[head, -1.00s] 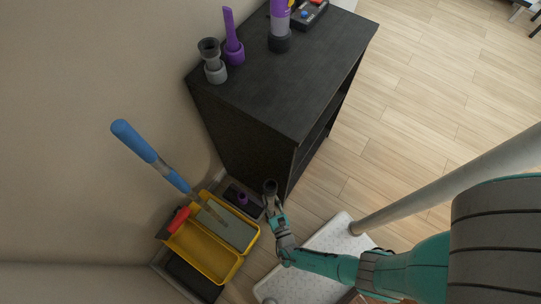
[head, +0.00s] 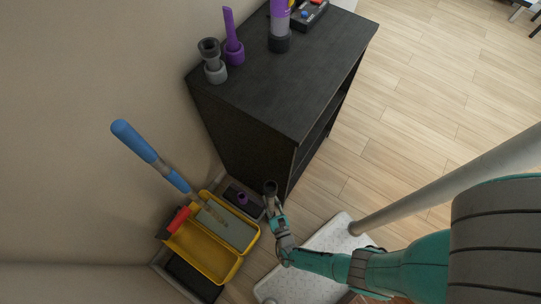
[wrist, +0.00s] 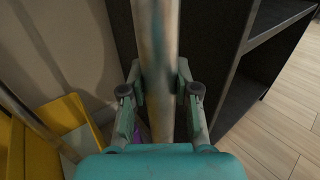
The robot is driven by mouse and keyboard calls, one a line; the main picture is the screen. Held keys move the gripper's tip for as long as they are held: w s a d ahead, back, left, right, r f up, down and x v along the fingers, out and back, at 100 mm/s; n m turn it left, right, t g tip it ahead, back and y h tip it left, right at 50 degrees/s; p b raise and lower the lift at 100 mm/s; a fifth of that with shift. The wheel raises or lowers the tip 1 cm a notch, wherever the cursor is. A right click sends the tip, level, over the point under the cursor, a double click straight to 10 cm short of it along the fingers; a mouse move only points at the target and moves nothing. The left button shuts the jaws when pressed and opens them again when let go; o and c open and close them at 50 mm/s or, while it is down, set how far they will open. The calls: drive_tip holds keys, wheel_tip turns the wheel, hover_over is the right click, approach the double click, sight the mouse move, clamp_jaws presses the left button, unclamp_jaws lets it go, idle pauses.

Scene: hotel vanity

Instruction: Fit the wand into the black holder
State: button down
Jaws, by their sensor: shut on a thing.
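My gripper (head: 274,212) is low, in front of the near end of the dark cabinet. It is shut on the wand, a long pale, worn shaft (wrist: 157,50) that runs between both fingers in the wrist view. In the head view the wand's dark round end (head: 270,187) points up towards the camera, and most of its length is hidden. A black holder (head: 279,43) stands on the cabinet top, well apart from my gripper, with a purple and grey upright piece (head: 281,18) rising from it.
The dark cabinet (head: 290,95) also bears a grey holder (head: 215,74), a purple holder with a spike (head: 234,54) and a dark box (head: 309,14). A yellow caddy (head: 205,268) with a blue-handled tool (head: 135,141) stands left of my gripper. A purple ring (head: 242,198) lies near.

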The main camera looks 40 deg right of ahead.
sight(270, 187)
drive_tip(key=shift+f, duration=0.35)
idle(0.5)
drive_tip(key=c, duration=0.8)
unclamp_jaws()
drive_tip(key=shift+o, duration=0.2)
drive_tip(key=shift+r, duration=0.1)
wheel_tip(270, 187, up, 10)
idle(0.5)
